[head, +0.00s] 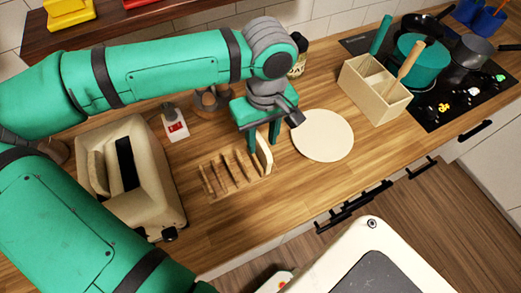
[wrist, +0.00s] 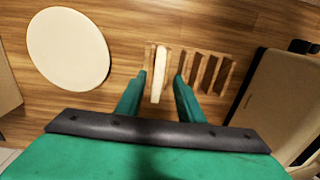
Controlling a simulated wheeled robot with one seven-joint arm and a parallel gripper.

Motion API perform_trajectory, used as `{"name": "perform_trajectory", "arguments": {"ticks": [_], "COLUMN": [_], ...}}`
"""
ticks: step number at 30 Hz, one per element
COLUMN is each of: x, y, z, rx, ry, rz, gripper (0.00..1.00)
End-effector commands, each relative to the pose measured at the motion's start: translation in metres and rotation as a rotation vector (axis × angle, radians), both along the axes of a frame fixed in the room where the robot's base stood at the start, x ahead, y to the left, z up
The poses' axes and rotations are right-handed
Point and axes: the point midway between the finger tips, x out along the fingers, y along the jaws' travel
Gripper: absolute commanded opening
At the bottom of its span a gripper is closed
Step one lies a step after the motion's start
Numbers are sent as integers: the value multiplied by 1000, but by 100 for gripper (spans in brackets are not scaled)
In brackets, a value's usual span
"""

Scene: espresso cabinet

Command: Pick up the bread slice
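A pale bread slice (head: 264,154) stands upright in the end slot of a wooden rack (head: 226,181), on the plate side. In the wrist view the slice (wrist: 160,74) shows edge-on in the rack (wrist: 209,72). My gripper (head: 264,137) is over that end of the rack, pointing down. In the wrist view its green fingers (wrist: 160,80) are apart, one on each side of the slice, with visible gaps. The other visible rack slots look empty. How far the fingertips reach down beside the slice is hard to tell.
A round cream plate (head: 323,136) lies right of the rack. A beige toaster (head: 150,200) stands to the left. Behind are a small red-and-white item (head: 175,126) and a jar (head: 298,60). A utensil box (head: 374,97) and a hob with pots (head: 420,62) are farther right.

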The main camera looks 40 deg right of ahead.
Motion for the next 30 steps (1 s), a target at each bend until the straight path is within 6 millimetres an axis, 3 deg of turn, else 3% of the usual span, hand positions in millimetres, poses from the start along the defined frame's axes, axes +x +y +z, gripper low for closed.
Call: {"name": "perform_trajectory", "arguments": {"ticks": [10,20,24,30], "x": [7,7,8,8], "y": [-3,-3,-3,-3], "z": [-43,-49,-49,-49], "rx": [0,0,0,0], "ry": [1,-1,-1,-1], "rz": [0,0,0,0], "gripper": [34,34,3,0]}}
